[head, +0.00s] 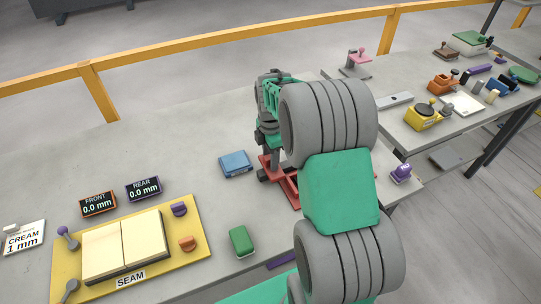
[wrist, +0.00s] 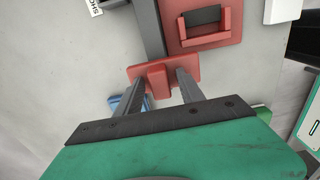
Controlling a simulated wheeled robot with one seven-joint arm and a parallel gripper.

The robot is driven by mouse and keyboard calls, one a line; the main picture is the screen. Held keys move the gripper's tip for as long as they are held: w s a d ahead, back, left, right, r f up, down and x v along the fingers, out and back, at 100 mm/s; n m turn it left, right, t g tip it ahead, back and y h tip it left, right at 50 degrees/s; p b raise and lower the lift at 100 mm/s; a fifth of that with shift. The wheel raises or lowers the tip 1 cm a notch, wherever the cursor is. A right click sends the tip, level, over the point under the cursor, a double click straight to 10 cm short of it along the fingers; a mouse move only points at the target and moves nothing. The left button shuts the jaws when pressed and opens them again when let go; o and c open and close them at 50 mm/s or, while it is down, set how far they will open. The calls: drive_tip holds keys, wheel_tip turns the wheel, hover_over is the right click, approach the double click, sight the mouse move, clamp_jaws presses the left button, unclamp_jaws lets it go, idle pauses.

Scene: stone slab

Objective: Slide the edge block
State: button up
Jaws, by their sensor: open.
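In the wrist view, a red crosspiece (wrist: 136,74) with a raised red tab (wrist: 157,80) lies at the end of a dark bar (wrist: 148,27). My gripper (wrist: 161,79) is open, with one finger on each side of the tab; I cannot tell whether either finger touches it. A red base plate (wrist: 228,32) beside the bar carries a red U-shaped frame around a dark block (wrist: 203,15). In the head view, the red fixture (head: 289,191) is partly hidden by my arm. No label shows which part is the edge block.
A blue block (head: 236,164) and green block (head: 241,241) stand left of the fixture. A yellow board (head: 197,218) with cream slabs marked SEAM lies front left, by FRONT and REAR displays reading 0.0 mm. A purple piece (head: 401,174) is near the right edge.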

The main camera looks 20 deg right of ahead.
drive_tip(key=shift+c, duration=0.5)
clamp_jaws()
idle(0.8)
